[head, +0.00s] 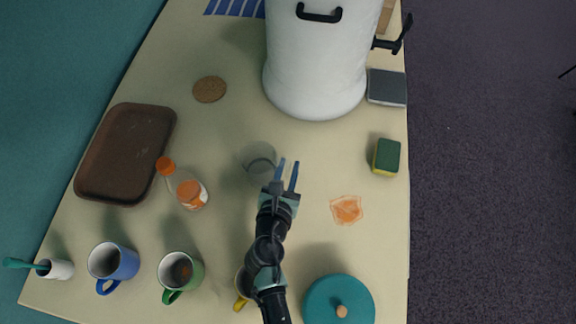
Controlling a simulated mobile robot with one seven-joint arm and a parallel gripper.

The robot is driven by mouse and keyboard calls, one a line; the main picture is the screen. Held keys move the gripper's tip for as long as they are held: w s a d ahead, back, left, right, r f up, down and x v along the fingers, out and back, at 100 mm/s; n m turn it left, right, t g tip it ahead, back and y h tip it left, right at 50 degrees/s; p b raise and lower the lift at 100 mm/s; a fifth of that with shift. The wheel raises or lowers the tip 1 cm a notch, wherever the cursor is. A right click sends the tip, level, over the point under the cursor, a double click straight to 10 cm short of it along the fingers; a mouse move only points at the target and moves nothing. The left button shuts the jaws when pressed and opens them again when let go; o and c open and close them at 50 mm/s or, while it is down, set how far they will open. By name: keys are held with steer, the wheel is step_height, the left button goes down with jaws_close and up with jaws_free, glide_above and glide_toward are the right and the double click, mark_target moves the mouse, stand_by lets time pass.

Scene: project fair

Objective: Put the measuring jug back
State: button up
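A clear, see-through vessel (260,157), which looks like the measuring jug, stands on the cream table in the middle of the head view. Its outline is faint, and I cannot make out its handle or any markings. My gripper (287,173) is just right of the vessel, with its two blue fingers apart and pointing toward the back of the table. Nothing shows between the fingers. The left finger is close to the vessel's right side; I cannot tell whether they touch.
A large white urn (318,75) stands behind. Left are a brown tray (77,178) and an orange-capped bottle (193,194). Blue (128,264), green (195,274) and yellow-handled (241,304) mugs line the front. Right are an orange patch (346,209), sponge (387,156) and teal lid (322,300).

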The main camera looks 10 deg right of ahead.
steer(key=shift+o, duration=0.8)
steer(key=shift+r, duration=0.1)
